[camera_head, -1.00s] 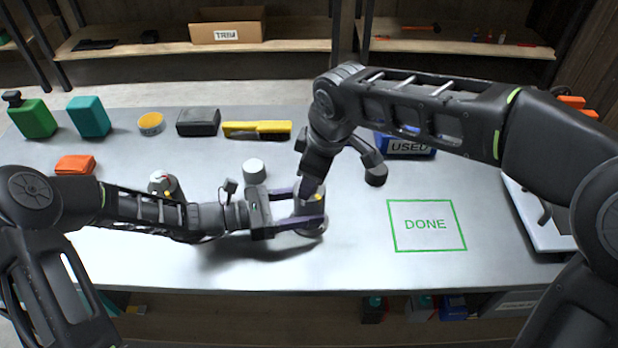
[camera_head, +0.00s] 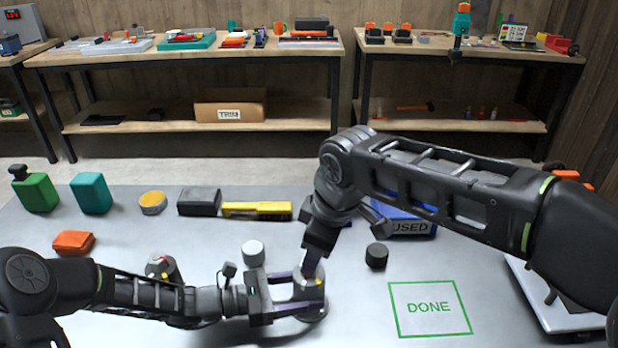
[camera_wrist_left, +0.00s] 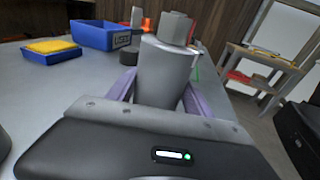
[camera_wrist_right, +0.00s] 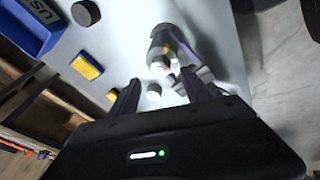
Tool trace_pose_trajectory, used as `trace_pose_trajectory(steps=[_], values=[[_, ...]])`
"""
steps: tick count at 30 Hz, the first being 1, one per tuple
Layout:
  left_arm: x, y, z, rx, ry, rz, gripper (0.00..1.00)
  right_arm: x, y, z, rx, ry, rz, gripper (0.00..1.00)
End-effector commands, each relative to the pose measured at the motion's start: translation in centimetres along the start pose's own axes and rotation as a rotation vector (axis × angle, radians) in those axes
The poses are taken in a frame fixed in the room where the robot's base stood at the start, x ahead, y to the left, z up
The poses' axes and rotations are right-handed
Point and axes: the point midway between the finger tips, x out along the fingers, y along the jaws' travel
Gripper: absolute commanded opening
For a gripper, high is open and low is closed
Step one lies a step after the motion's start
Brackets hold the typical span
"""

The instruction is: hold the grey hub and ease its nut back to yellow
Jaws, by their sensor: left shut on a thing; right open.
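The grey hub (camera_head: 312,286) stands upright near the front of the bench. A small yellow mark shows near its top in the head view. My left gripper (camera_head: 309,296) is shut on the hub from the left; in the left wrist view its purple fingers flank the hub (camera_wrist_left: 165,78). A narrower grey piece (camera_wrist_left: 176,27), apparently the nut, sits on top. My right gripper (camera_head: 309,262) hangs close above the hub and partly hides its top. In the right wrist view it is open (camera_wrist_right: 160,97); I cannot tell whether its fingers touch the nut.
A second grey hub (camera_head: 160,267) with red and yellow marks stands behind my left arm. A pale cylinder (camera_head: 253,253) and a black cylinder (camera_head: 376,256) stand nearby. The blue USED bin (camera_head: 408,227) is behind my right arm. The green DONE square (camera_head: 430,309) is empty.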

Motion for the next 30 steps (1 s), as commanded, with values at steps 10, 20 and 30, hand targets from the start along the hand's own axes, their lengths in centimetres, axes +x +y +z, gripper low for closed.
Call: trace_pose_trajectory(steps=[10,20,30], values=[[0.0,0.0,0.0,0.000,0.000,0.000,0.21,-1.1,0.6,0.3,-0.156,0.027,-0.042,0.56],[0.0,0.0,0.0,0.000,0.000,0.000,0.21,-1.8,0.8,0.5,-0.274,0.054,-0.069,0.56],[0.0,0.0,0.0,0.000,0.000,0.000,0.21,-1.2,0.7,0.4,-0.273,0.053,-0.070,0.56]])
